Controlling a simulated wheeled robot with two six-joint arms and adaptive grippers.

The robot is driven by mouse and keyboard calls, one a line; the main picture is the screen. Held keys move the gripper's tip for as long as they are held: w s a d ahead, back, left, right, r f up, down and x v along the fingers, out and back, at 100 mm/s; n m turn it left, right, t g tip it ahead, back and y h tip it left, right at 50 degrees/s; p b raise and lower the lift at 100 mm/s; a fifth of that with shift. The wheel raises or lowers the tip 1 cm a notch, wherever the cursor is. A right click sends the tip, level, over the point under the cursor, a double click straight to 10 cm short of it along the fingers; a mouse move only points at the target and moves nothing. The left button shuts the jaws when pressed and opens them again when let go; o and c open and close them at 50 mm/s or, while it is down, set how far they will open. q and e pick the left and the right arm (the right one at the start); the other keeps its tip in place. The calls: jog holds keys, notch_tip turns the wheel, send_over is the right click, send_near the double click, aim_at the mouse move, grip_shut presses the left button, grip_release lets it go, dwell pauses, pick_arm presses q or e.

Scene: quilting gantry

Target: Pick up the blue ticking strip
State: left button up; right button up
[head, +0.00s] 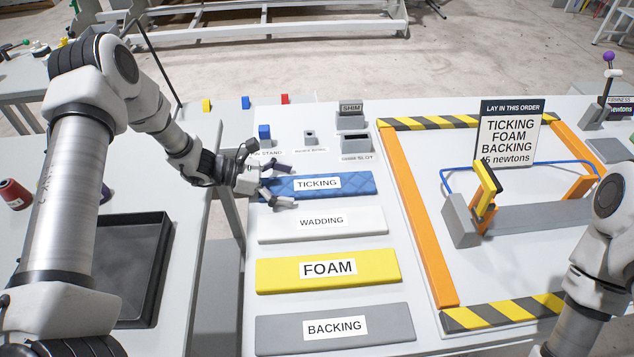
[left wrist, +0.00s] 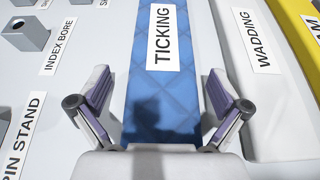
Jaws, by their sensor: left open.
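The blue ticking strip (head: 350,184) lies flat on the white table, the farthest of several labelled strips, with a white TICKING label on it. My left gripper (head: 279,184) is at the strip's left end, its jaws open. In the left wrist view, the blue ticking strip (left wrist: 165,85) runs away between the two spread fingers of my left gripper (left wrist: 158,115), one finger on each side. Gaps show between the fingers and the strip's edges. My right arm shows at the right edge of the head view, but its gripper is out of view.
The white wadding strip (head: 365,221) lies close beside the ticking, then the yellow foam (head: 375,268) and grey backing (head: 390,325). Small fixtures, including a blue block (head: 264,131) and a shim holder (head: 351,117), stand behind. An orange-railed frame (head: 416,215) is to the right.

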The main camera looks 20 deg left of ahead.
pick_arm(q)
jog(key=shift+s+r, duration=0.15)
jog(key=shift+c, duration=0.7)
jog(key=c, duration=1)
jog(key=shift+c, duration=0.2)
jog(key=shift+r, duration=0.4)
jog(key=shift+s+d+r+b, duration=0.15)
jog(key=shift+d+r+b, duration=0.2)
jog(key=shift+r, duration=0.3)
jog(key=shift+s+d+r+b, duration=0.1)
jog(key=shift+s+r+b, duration=0.05)
jog(key=shift+r+b, duration=0.4)
jog(key=s+d+b, duration=0.1)
jog(key=s+d, duration=0.1)
jog(key=d, duration=0.1)
jog(key=s+d+r+b, duration=0.1)
jog(key=s+d+b, duration=0.1)
jog(key=s+d, duration=0.1)
jog(key=s+d+b, duration=0.1)
jog(key=s+d, duration=0.2)
jog(key=d, duration=0.2)
jog(key=shift+s+d+r+b, duration=0.1)
jog(key=shift+d+r+b, duration=0.1)
jog(key=shift+d+b, duration=0.1)
jog(key=shift+s+d+r, duration=0.15)
jog(key=shift+s+d, duration=0.1)
jog(key=shift+d, duration=0.1)
